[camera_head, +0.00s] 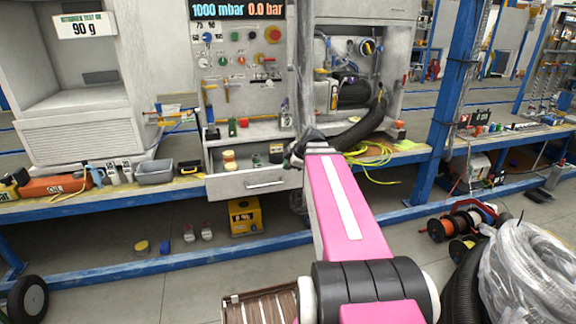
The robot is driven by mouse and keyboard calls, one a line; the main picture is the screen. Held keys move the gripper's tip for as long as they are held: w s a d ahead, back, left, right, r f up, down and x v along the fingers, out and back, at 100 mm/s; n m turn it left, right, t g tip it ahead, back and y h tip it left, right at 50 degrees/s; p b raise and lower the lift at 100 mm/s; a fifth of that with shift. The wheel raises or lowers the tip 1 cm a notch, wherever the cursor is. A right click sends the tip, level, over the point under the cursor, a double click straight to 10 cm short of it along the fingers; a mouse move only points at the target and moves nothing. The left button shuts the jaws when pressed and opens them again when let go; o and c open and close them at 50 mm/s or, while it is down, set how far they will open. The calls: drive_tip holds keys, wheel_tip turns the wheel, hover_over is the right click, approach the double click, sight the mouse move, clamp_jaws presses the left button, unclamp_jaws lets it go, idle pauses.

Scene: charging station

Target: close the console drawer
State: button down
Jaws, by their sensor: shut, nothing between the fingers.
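The console drawer (229,186) is a light grey drawer in the lower front of the console (232,55). It stands pulled out, with several small items inside and a pale bar handle on its front. My pink arm reaches forward from the bottom of the picture to the drawer's right side. My gripper (300,150) is dark and small, near the drawer's right rear area; its fingers are shut and hold nothing. Whether it touches the drawer cannot be told, and my arm hides the drawer's right end.
A blue-framed bench (115,191) runs below the console. A blue post (447,100) stands to the right. A thick black hose (362,130) and yellow cable (372,160) lie right of the drawer. A yellow box (245,216) sits on the floor below it.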

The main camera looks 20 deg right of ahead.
drive_tip(key=w+a+f, duration=0.1)
drive_tip(key=w+f, duration=0.3)
drive_tip(key=w+a+f, duration=0.1)
drive_tip(key=w+f, duration=0.1)
drive_tip(key=shift+w+a, duration=0.15)
drive_tip(key=shift+a, duration=0.2)
drive_tip(key=shift+w, duration=0.6)
drive_tip(key=shift+w, duration=0.1)
drive_tip(key=w, duration=2.6)
drive_tip(key=shift+w, duration=0.15)
drive_tip(key=shift+w+r, duration=0.1)
drive_tip(key=shift+w, duration=0.05)
